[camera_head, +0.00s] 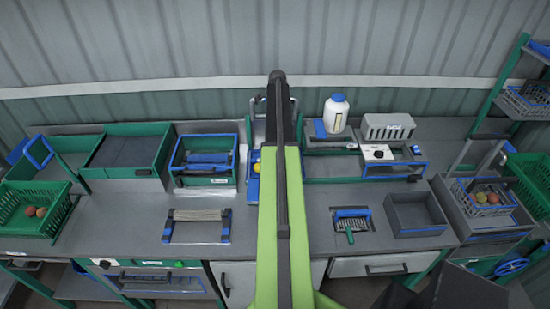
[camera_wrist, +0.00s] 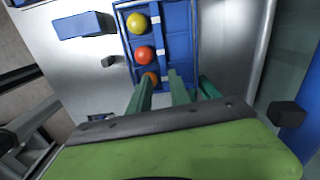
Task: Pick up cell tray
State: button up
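The blue cell tray (camera_wrist: 185,45) lies on a bright metal surface in the wrist view. A yellow tomato (camera_wrist: 137,23), a red one (camera_wrist: 144,55) and an orange one (camera_wrist: 150,78) sit in its left column; the cells I see on the right look empty. In the head view only the tray's left edge (camera_head: 253,191) shows beside my arm. My gripper (camera_wrist: 163,84) is over the tray's near part, its green fingers spread apart with nothing seen between them. The fingers hide the tray's near end, and whether they touch it cannot be told.
A blue block (camera_wrist: 84,26) stands left of the tray. On the bench, a green-and-blue crate (camera_head: 206,180) is to the left, and a white bottle (camera_head: 336,114) and a grey bin (camera_head: 416,212) to the right. A green basket (camera_head: 33,228) holds tomatoes at far left.

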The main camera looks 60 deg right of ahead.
jog(key=shift+m, duration=0.5)
jog(key=f+b, duration=0.5)
jog(key=b, duration=0.1)
jog(key=d+f+b, duration=0.1)
jog(key=f+b, duration=0.5)
jog(key=s+f+b, duration=0.1)
jog(key=f+b, duration=0.5)
jog(key=shift+s+d+f, duration=0.1)
jog(key=shift+d+f, duration=0.1)
jog(key=shift+f, duration=0.05)
jog(key=shift+r, duration=0.25)
jog(key=shift+f, duration=0.1)
jog(key=shift+c, duration=0.4)
grip_shut()
